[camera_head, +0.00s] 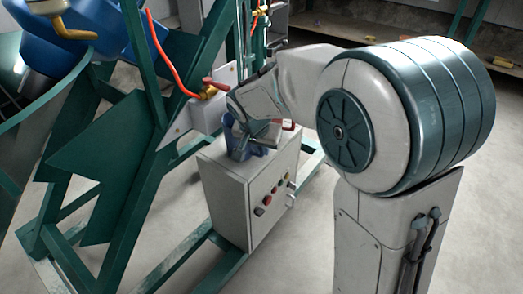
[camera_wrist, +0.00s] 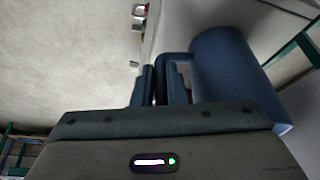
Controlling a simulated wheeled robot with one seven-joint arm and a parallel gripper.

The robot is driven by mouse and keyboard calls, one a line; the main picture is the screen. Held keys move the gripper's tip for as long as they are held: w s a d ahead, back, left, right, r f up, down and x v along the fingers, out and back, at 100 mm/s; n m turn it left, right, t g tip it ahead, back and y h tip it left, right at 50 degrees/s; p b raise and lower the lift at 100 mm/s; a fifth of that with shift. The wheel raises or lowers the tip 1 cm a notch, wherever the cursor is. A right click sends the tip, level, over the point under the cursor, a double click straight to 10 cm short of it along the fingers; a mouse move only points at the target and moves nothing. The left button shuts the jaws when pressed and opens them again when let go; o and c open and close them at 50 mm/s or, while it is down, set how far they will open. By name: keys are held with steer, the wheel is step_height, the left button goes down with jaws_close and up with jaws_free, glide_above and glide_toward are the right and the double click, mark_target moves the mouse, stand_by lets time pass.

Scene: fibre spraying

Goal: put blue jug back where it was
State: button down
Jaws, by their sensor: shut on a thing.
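The blue jug (camera_head: 240,147) is at the top of the grey control box (camera_head: 228,180) in the head view, upright or nearly so. Whether its base touches the box top cannot be told. My gripper (camera_head: 257,128) reaches it from the upper right and covers part of it. In the wrist view the jug (camera_wrist: 228,62) lies right of my fingers, with its handle (camera_wrist: 172,60) towards them. My gripper (camera_wrist: 162,84) is shut on the handle. The far side of the jug is hidden.
The box front carries buttons and switches (camera_head: 267,200). A green steel frame (camera_head: 140,165) rises on the left, with an orange hose (camera_head: 163,55) and a valve block (camera_head: 207,108) close to my wrist. A large blue container (camera_head: 95,30) is at upper left. Floor is clear in front.

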steer(key=shift+f, duration=0.2)
steer(key=c, duration=1.5)
jaws_free()
steer(key=shift+o, duration=0.2)
steer(key=shift+r, duration=0.15)
